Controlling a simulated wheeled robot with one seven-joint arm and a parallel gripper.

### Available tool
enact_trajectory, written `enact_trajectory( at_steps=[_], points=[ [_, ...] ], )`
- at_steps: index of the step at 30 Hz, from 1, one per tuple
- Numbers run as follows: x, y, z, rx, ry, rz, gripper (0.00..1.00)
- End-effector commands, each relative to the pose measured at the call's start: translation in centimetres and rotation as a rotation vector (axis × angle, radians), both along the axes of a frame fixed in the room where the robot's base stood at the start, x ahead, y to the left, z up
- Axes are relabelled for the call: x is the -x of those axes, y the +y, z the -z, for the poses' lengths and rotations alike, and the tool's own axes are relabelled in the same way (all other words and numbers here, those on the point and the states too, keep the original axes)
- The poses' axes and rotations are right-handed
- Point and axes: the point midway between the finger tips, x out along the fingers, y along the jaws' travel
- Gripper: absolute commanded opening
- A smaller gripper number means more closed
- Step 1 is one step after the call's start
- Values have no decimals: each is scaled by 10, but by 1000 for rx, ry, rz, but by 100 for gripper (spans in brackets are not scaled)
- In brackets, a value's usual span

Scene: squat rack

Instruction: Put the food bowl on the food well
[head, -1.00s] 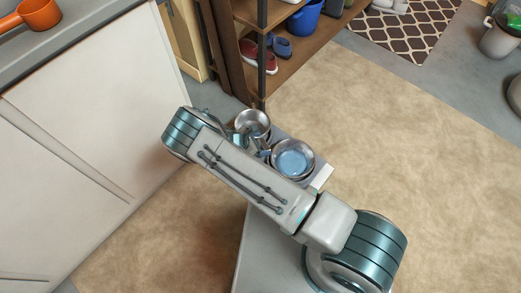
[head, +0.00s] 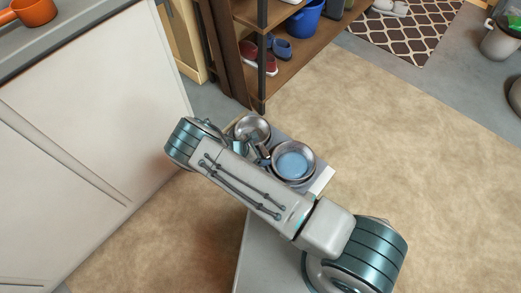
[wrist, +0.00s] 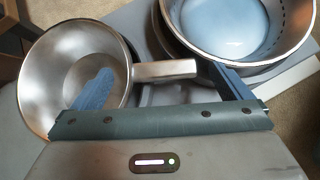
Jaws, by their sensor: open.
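A shiny metal bowl (wrist: 62,62), which I take for the food bowl, lies at the left in the wrist view, with a handle-like bar (wrist: 165,70) reaching right. In the head view the bowl (head: 251,127) is at the back left of a grey stand (head: 318,184). My gripper (wrist: 160,72) is open; its left finger shows against the bowl's inside and its right finger is past the bar, near the other bowl. I cannot tell whether either finger touches. The food well is not clearly seen; the bowls and my gripper cover much of the stand.
A second metal bowl (head: 293,161) with blue contents sits on the stand, close to the right finger. A wooden shoe shelf (head: 308,42) stands behind. A white cabinet (head: 85,120) is at the left. Beige carpet (head: 420,150) is open at the right.

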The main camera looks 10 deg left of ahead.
Motion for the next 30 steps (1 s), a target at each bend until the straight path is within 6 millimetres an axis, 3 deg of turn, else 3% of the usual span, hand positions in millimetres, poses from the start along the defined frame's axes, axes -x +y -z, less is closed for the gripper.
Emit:
enact_trajectory(
  at_steps=[16,30],
  points=[
    [43,55,-73,-2,-1,-1,98],
    [51,65,-87,-6,-2,10,98]
  ],
)
